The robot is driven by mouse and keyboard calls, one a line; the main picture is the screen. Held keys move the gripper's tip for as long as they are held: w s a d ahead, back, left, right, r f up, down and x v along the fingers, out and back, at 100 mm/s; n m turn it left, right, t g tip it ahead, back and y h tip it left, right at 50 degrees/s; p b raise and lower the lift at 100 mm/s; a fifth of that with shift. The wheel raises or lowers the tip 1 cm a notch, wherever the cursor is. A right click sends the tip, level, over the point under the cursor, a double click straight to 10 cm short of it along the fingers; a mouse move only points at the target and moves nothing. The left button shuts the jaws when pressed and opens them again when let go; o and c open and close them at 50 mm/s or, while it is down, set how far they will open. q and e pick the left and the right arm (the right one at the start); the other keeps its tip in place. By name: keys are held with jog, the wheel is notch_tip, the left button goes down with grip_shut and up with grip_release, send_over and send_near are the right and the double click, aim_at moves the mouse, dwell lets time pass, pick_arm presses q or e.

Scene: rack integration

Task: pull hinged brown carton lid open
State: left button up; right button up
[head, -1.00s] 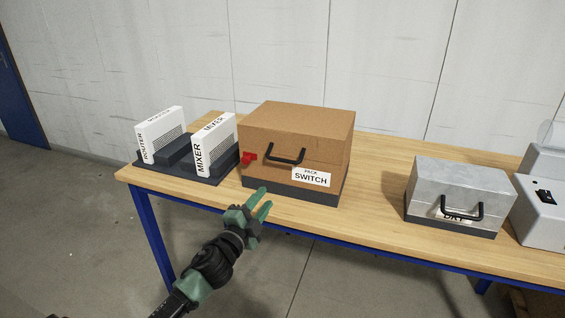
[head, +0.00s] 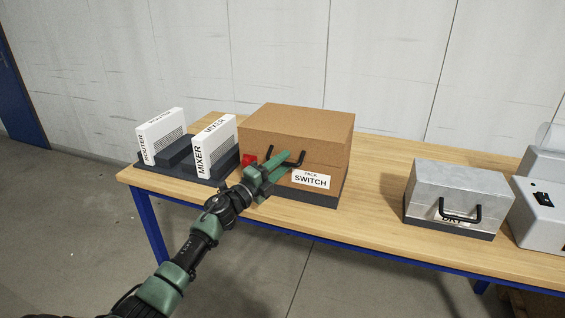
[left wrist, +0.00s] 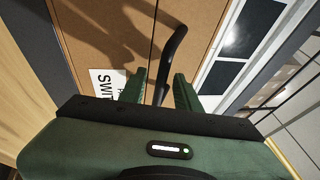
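The brown carton (head: 300,125) stands on the table with its lid down. It has a black handle (head: 301,158) on its front and a white SWITCH label (head: 311,180). My left gripper (head: 284,160) is at the carton's front, at the handle, and partly hides it. In the left wrist view the fingers (left wrist: 159,88) are apart, and the black handle (left wrist: 174,45) runs between them. They do not appear closed on it. The carton front (left wrist: 115,35) fills much of that view. My right gripper is not in view.
A red part (head: 249,160) sits at the carton's front left. White ROUTER (head: 160,135) and MIXER (head: 214,146) units stand in a dark rack to the left. A grey metal case (head: 460,187) with a black handle stands right. Bare tabletop (head: 375,180) lies between carton and case.

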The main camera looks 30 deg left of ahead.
pick_arm(q)
grip_shut()
dwell(1.5)
